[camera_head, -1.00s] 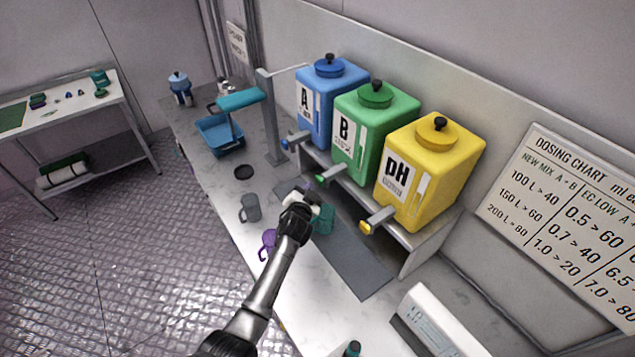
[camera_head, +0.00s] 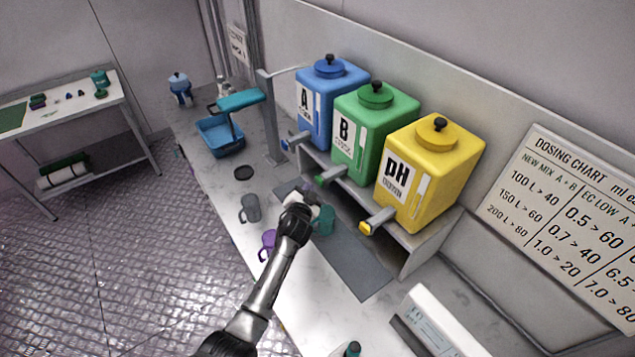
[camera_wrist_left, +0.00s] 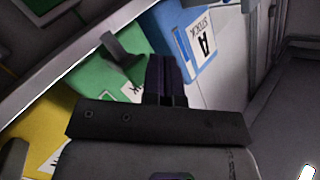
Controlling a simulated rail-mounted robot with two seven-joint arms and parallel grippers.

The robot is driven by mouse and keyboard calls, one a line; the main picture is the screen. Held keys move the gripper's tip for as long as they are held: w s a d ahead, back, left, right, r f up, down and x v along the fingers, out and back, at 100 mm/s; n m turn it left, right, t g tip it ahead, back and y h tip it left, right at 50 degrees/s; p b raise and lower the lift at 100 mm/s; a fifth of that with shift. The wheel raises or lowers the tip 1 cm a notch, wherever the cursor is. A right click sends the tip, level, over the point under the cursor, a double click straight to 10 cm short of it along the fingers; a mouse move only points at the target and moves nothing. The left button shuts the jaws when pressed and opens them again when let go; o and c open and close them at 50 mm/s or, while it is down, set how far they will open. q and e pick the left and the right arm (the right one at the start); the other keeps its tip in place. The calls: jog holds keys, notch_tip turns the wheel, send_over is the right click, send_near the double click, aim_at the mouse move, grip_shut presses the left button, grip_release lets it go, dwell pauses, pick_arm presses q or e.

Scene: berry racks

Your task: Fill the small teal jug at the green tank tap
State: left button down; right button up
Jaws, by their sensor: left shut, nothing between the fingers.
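The small teal jug (camera_head: 324,221) stands on the dark mat (camera_head: 358,265) on the bench, just right of my left gripper, which partly hides it. The green tank (camera_head: 372,130), marked B, sits on the raised stand with its green-tipped tap (camera_head: 322,180) jutting out above the mat. My left gripper (camera_head: 308,192) is just below that tap, shut and empty. I cannot tell whether the fingers touch the tap. My right gripper is not in view.
The blue tank (camera_head: 322,105) and yellow tank (camera_head: 425,170) flank the green one. A grey mug (camera_head: 250,209) and a purple mug (camera_head: 268,245) stand left of my arm.

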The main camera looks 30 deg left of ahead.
pick_arm(q)
jog(key=shift+w, duration=0.15)
dwell(0.8)
jog(key=shift+w+d+b, duration=0.15)
jog(key=shift+w+b, duration=0.15)
jog(key=shift+b, duration=0.1)
jog(key=shift+w+d, duration=0.1)
jog(key=shift+w, duration=0.1)
dwell(0.4)
jog(key=shift+w+d+b, duration=0.1)
jog(key=shift+w+b, duration=0.2)
jog(key=shift+b, duration=0.15)
dwell(2.4)
dwell(0.8)
dwell(0.7)
